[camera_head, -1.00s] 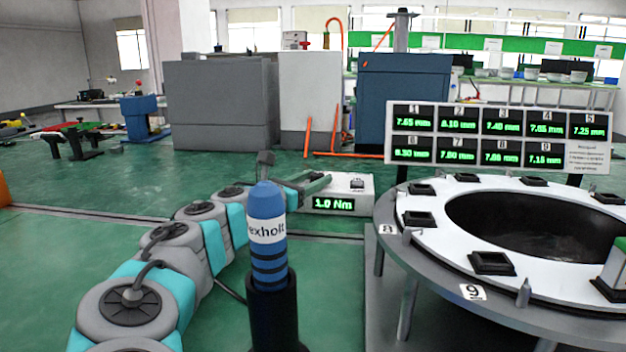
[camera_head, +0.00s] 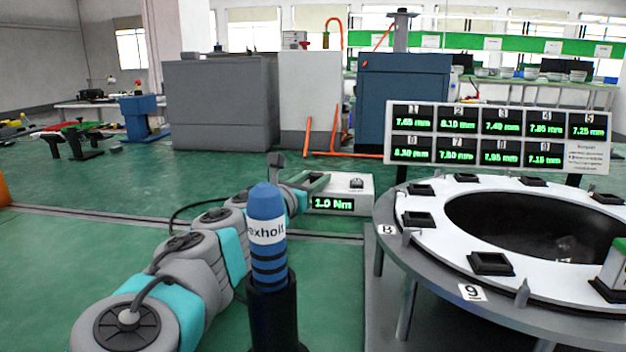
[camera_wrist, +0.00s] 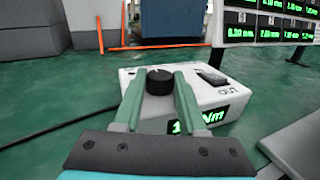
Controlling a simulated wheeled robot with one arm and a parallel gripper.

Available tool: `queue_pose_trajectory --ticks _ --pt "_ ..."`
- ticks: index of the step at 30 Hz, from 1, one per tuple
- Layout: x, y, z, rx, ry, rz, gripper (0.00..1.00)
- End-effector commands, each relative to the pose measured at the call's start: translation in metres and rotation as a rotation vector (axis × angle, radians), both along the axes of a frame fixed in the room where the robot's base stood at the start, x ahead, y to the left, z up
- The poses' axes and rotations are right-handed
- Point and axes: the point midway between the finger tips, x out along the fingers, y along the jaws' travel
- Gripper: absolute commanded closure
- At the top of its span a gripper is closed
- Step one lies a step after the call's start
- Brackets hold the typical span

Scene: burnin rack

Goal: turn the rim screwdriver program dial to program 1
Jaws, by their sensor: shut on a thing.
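The program dial (camera_wrist: 159,80) is a round black knob on top of a white controller box (camera_head: 362,196). My gripper (camera_wrist: 157,76) is shut on the dial, one green finger on each side of it. In the head view my gripper (camera_head: 312,182) is at the box's left side, and the dial cannot be made out there. The box's green display (camera_head: 333,204) reads 1.0 Nm; my fingers partly cover it in the wrist view. A dark slotted part (camera_wrist: 212,77) marked OUT sits right of the dial. A blue screwdriver (camera_head: 267,235) stands upright in a black holder (camera_head: 273,315).
A round table (camera_head: 420,255) with a white ring and black sockets stands right of the box. A display board (camera_head: 497,137) with several green readouts stands behind it. A dark cable crosses the floor (camera_wrist: 50,115) at the left of the wrist view.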

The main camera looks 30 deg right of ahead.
Motion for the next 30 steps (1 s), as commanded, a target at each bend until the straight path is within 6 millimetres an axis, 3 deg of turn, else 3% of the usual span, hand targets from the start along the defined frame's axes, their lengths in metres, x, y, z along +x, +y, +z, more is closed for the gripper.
queue_pose_trajectory --ticks 17,18,26,30 --pt "-0.0010 0.0001 -0.0005 0.002 0.001 0.088 1.00" --pt "-0.0010 0.0001 -0.0006 0.002 0.001 0.087 0.58" --pt "-0.0013 -0.0002 -0.0005 0.002 0.001 0.086 0.29" --pt "-0.0014 -0.0004 -0.0004 0.002 0.001 0.086 0.29"
